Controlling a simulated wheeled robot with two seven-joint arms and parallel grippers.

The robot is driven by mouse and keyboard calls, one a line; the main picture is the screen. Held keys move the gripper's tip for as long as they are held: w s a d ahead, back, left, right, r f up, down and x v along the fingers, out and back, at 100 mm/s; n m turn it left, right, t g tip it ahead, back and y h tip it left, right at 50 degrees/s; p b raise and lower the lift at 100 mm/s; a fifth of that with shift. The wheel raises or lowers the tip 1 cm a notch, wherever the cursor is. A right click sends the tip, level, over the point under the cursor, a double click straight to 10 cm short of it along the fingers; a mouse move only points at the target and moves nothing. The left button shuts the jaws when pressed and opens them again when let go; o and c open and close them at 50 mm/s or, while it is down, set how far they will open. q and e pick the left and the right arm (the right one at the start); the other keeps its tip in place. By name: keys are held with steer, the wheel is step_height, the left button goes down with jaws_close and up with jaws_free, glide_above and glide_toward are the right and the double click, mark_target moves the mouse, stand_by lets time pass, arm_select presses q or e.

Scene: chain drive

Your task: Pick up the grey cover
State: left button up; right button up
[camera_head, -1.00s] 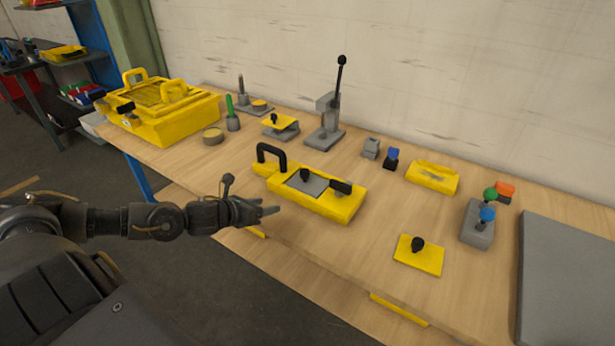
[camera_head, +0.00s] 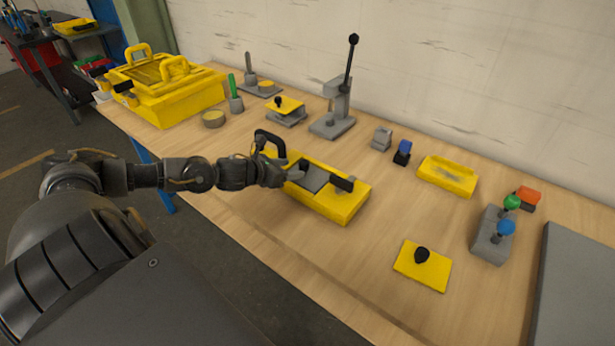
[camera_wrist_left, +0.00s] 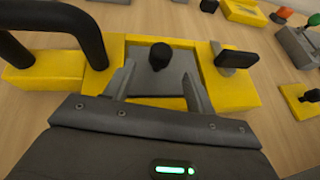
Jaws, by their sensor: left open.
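The grey cover (camera_head: 312,178) is a flat grey plate set in the middle of a yellow housing (camera_head: 335,206). In the left wrist view the grey cover (camera_wrist_left: 146,82) carries a black knob (camera_wrist_left: 160,56) on top. My left gripper (camera_head: 285,175) is at the housing's near left side. In the left wrist view my left gripper's fingers (camera_wrist_left: 160,85) are open and empty, one on each side of the cover and short of the knob. Whether the fingers touch anything, I cannot tell. My right gripper is not in view.
A black arched handle (camera_head: 269,140) rises at the housing's left end, close to my gripper. A black latch-like block (camera_head: 344,184) stands at its right. A yellow plate with a black knob (camera_head: 422,265) lies front right. A grey lever press (camera_head: 335,110) stands behind.

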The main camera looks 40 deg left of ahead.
mark_target(300, 165)
arm_select(q)
steer(key=shift+x, duration=0.85)
steer(key=shift+r, duration=0.1)
steer(key=shift+d, duration=0.1)
steer(key=shift+w, duration=0.4)
steer(key=b+x, duration=0.1)
steer(key=x, duration=0.3)
steer(key=shift+w, duration=0.3)
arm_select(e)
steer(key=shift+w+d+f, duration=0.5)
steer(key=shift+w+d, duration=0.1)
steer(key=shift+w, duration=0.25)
arm_select(q)
steer(key=c, duration=1.2)
